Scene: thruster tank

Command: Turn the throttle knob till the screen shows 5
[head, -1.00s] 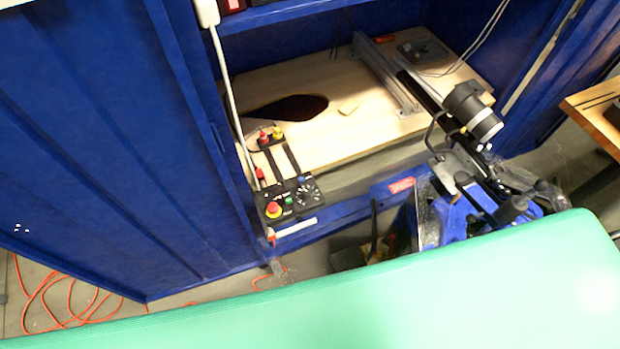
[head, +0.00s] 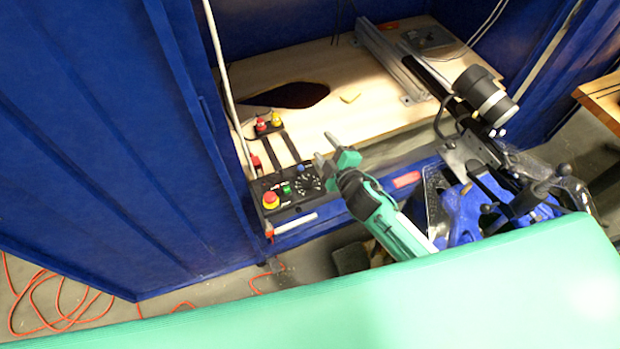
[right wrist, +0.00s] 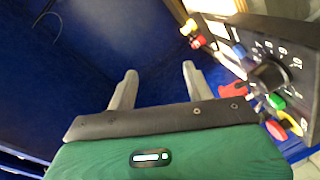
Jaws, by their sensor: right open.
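The throttle knob (right wrist: 269,74) is a black round knob on a dial with white markings, on a black control box (head: 259,188). It is at the right in the right wrist view; in the head view the dial (head: 308,184) is small and the knob's angle is unclear. My right gripper (head: 327,153) is open and empty, just to the right of and beyond the control box. In the right wrist view its fingers (right wrist: 159,71) are apart, left of the knob and not touching it. No screen with a readable number shows. My left gripper is out of view.
The box also carries a red emergency button (head: 270,200) and a green button (head: 286,189). A wooden board (head: 380,112) lies behind, inside the blue cabinet (head: 100,150).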

